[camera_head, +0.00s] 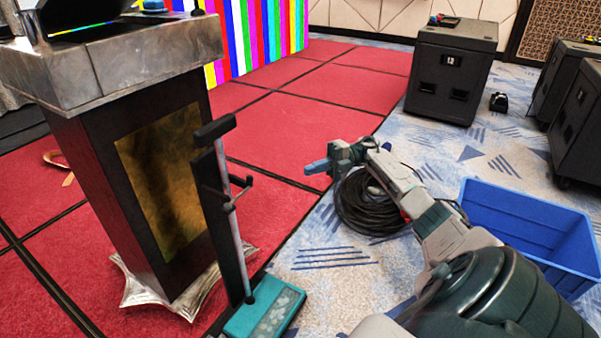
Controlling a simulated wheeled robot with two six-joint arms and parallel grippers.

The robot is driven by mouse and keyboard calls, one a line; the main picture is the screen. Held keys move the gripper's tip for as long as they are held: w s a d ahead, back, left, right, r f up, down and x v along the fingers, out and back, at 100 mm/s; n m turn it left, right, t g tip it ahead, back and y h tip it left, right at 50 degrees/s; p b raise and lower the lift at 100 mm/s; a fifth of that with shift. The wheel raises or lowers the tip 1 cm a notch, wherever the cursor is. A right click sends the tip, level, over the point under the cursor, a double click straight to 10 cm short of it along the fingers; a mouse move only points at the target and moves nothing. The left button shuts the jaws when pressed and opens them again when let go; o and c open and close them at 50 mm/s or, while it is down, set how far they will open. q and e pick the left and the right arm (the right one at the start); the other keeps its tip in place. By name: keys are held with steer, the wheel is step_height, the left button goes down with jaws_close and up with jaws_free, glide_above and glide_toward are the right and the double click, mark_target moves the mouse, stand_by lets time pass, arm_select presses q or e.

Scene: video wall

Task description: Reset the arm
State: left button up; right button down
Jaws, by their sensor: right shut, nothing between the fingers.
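My right arm comes in from the lower right and reaches toward the middle of the head view. My right gripper (318,167) is at its end, shut and empty, pointing left. It is in the air, with red carpet and the coiled black cable behind it. It appears apart from everything around it. My left gripper is not in view.
A lectern (150,180) stands at the left, with a teal-based upright stand (265,312) close by. A coil of black cable (365,212) lies behind my right arm. A blue crate (530,222) is at the right. Black cases (450,75) stand behind. Red carpet (310,110) is clear.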

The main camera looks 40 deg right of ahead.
steer(key=shift+d, duration=0.4)
stand_by(0.3)
